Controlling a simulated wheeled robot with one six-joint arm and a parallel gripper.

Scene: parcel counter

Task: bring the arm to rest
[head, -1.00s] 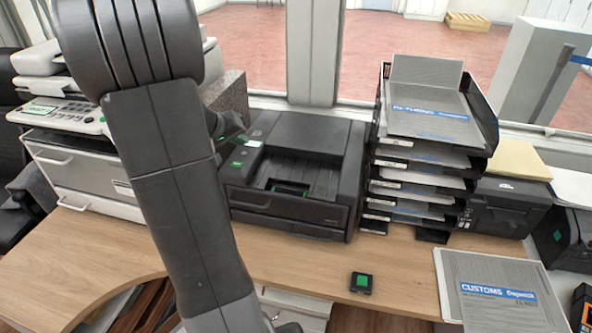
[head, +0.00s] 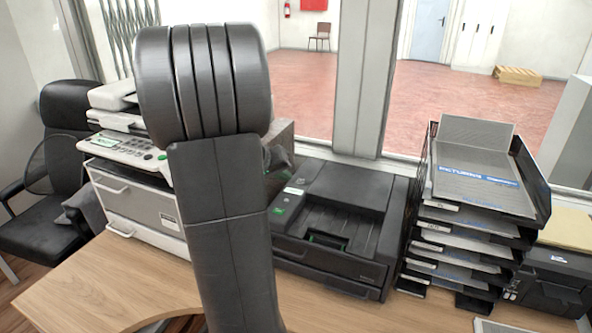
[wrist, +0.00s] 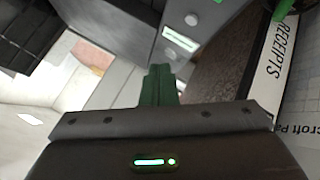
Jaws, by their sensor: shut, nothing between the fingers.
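My arm stands upright in the head view, folded in front of the counter, and hides part of what is behind it. My gripper (wrist: 160,82) shows in the wrist view as green fingers, closed together with nothing between them. It does not show clearly in the head view, where the arm covers it. In the wrist view a binder marked RECEIPTS (wrist: 276,62) is to the right of the fingers, and a grey machine surface with a small lit screen (wrist: 180,39) is beyond them. I cannot tell the exact gap to either.
A black printer (head: 335,222) stands right of my arm, with a stacked tray tower (head: 480,205) beside it. A white multifunction machine (head: 130,190) and a black chair (head: 70,165) are on the left. The wooden counter (head: 110,280) is bare at the front left.

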